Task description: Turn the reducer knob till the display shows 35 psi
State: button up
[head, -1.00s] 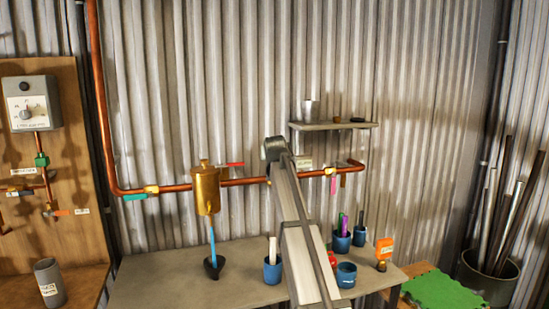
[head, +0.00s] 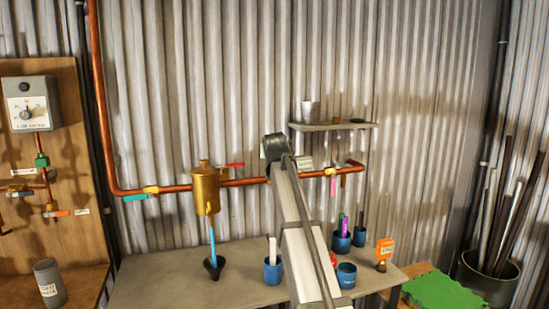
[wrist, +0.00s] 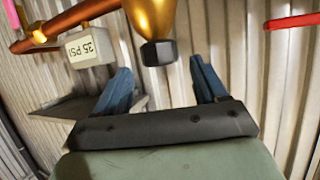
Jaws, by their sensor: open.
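The reducer is a brass body with a black faceted knob (wrist: 158,53), at the top middle of the wrist view. My gripper (wrist: 159,70) is open, its two blue fingers spread to either side and pointing toward the knob. The knob lies about at the fingertips, with visible gaps; neither finger clearly touches it. A small pale box (wrist: 88,47) beside the pipe has a yellowish face reading "35 PSI", upside down in the wrist view. In the head view this small face (head: 305,163) is too small to read, and my arm hides the reducer and gripper.
A red lever (wrist: 291,20) is right of the knob in the wrist view. A shelf (head: 332,126) with small items is near the copper pipe (head: 240,182). A brass pot (head: 207,190) hangs left of my arm. Blue cups (head: 272,271) stand on the bench below.

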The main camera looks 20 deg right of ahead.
jog(key=v, duration=0.8)
jog(key=shift+s, duration=0.35)
jog(key=shift+r, duration=0.1)
